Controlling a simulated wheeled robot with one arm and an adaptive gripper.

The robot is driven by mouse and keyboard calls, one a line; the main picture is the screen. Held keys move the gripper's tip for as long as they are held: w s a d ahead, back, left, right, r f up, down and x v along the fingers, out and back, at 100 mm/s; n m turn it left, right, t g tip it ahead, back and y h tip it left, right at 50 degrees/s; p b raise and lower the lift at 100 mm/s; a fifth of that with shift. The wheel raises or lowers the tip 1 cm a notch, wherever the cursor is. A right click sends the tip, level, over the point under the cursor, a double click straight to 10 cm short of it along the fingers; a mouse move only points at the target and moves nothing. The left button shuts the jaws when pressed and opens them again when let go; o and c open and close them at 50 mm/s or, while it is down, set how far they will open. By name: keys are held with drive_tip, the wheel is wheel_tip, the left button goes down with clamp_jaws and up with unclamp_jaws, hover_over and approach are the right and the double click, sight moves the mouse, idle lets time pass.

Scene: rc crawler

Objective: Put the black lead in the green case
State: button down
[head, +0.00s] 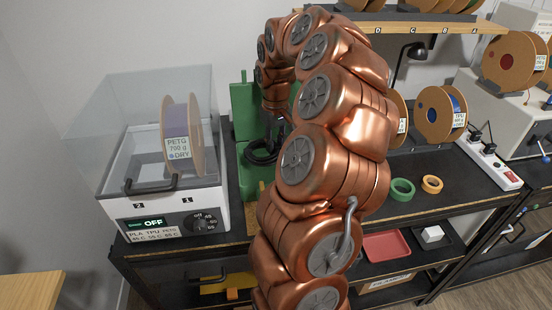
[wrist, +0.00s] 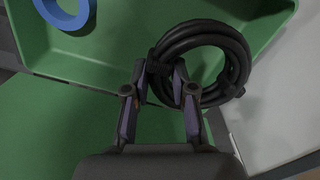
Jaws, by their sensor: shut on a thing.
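The black lead (wrist: 238,62) is a coiled cable, seen in the wrist view at the upper middle. My gripper (wrist: 160,70) is shut on the near left part of the coil. The green case (wrist: 100,78) is open, and the coil shows over its tray and right edge in the wrist view. I cannot tell whether the coil touches the case. In the head view the case (head: 243,115) stands on the bench behind my arm, with the dark coil (head: 262,152) in front of its green panel. My arm hides much of the case there.
A blue ring (wrist: 65,12) lies in the case at the upper left. A filament dryer (head: 165,205) with a clear lid stands left of the case.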

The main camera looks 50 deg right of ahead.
drive_tip(key=shift+f+p, duration=0.65)
drive_tip(key=shift+f, duration=2.95)
drive_tip(key=c, duration=1)
unclamp_jaws()
drive_tip(key=shift+o, duration=0.2)
drive_tip(key=shift+r, duration=0.15)
wheel_tip(320, 180, up, 12)
drive_tip(key=b, duration=0.3)
